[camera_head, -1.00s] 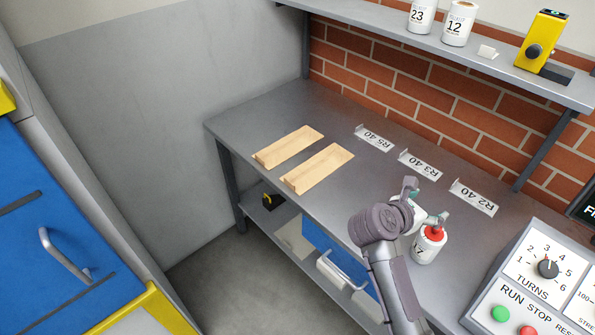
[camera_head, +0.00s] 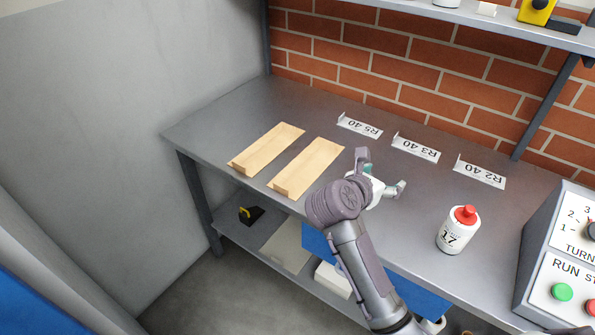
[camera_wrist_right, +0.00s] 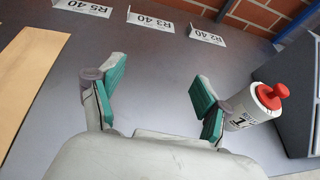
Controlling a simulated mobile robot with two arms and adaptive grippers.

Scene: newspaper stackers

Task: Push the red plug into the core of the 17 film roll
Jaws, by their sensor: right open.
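The white film roll marked 17 (camera_head: 457,234) stands upright on the grey bench, left of the control box. The red plug (camera_head: 466,213) sits in the top of its core, its red head showing above the rim. In the right wrist view the roll (camera_wrist_right: 250,110) and the plug (camera_wrist_right: 271,95) are just right of the right-hand finger. My right gripper (camera_head: 380,180) is open and empty above the bench, to the left of the roll and apart from it. Its green-padded fingers (camera_wrist_right: 159,95) are spread wide. My left gripper is not in view.
Two wooden boards (camera_head: 268,150) lie at the bench's left. White labels R5 40 (camera_head: 360,126), R3 40 (camera_head: 416,149) and R2 40 (camera_head: 480,172) stand along the back. A control box (camera_head: 565,255) stands at the right. The bench between labels and roll is clear.

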